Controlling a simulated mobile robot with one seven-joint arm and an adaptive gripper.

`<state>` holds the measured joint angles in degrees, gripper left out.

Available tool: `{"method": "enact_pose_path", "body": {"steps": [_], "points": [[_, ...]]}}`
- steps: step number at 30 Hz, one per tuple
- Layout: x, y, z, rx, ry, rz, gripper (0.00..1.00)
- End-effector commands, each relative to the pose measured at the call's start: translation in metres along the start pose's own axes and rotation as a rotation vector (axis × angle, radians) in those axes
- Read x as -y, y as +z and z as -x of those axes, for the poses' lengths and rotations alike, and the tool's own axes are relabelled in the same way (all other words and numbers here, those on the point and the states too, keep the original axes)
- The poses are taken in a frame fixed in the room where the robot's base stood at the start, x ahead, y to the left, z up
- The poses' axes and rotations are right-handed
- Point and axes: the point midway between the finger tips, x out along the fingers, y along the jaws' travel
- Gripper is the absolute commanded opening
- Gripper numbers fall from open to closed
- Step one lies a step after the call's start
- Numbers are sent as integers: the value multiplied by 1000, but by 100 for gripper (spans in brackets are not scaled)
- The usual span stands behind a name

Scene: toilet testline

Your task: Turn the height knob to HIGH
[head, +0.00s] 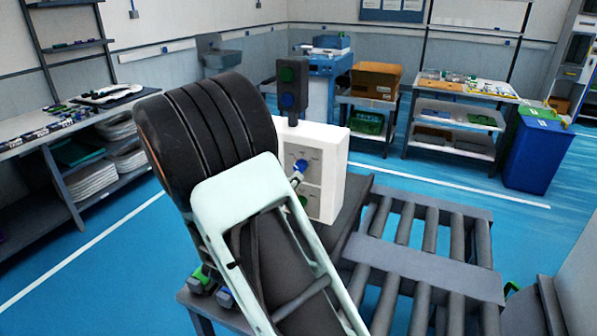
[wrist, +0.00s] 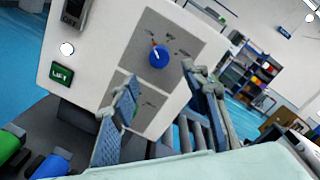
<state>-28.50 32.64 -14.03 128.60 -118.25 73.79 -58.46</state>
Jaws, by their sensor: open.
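The white control box (head: 328,150) stands on a dark stand and fills the left of the wrist view (wrist: 95,60). Its grey panel carries a blue knob (wrist: 159,57) with an orange pointer mark, tilted up and slightly left in the picture. Small labels surround the knob, too small to read. The blue knob also shows in the head view (head: 301,164). My gripper (wrist: 163,78) is open in front of the panel. Its fingers lie below the knob, left and right, in the wrist picture. I cannot tell whether either touches it.
A lower panel (wrist: 148,102) has a green control partly behind my left finger. A roller conveyor (head: 425,245) stands to the right. A dark post with green and blue buttons (head: 288,88) rises behind the box.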

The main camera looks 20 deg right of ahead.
Motion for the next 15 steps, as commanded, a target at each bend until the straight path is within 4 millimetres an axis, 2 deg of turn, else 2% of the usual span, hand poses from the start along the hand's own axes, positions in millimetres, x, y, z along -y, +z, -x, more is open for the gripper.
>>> {"method": "enact_pose_path", "body": {"steps": [3,9,15], "points": [[2,0,-25,-2,-4,-1,42],[1,0,-59,-2,-3,-2,42],[0,0,-76,-2,-1,-3,42]]}}
